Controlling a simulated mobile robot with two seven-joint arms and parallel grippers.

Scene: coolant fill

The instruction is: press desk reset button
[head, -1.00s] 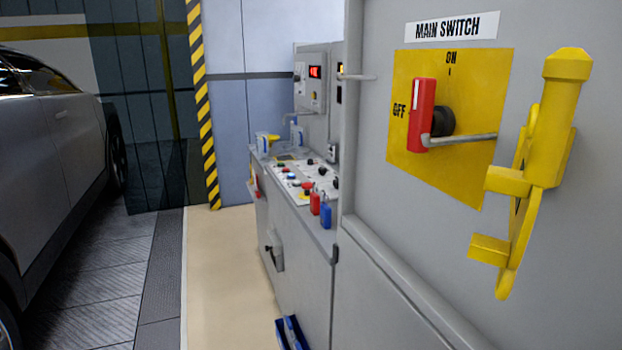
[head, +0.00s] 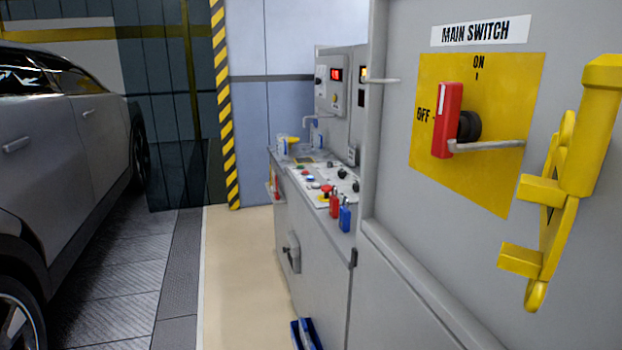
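The desk (head: 322,265) stands beyond the main switch cabinet, its sloped control panel (head: 318,199) seen at a shallow angle. Several small buttons and knobs sit on the panel, among them a red one (head: 327,189), a blue one (head: 310,180) and some black knobs. They are too small to tell which is the reset button. A red padlock (head: 334,205) and a blue padlock (head: 345,218) are at the panel's near edge. Neither of my grippers is in view.
The cabinet (head: 400,240) with a red-handled main switch (head: 446,120) and a yellow lockout device (head: 575,170) fills the right side. A grey car (head: 70,150) stands at left. Beige floor (head: 240,290) between is clear. A blue bin (head: 304,335) lies low by the desk.

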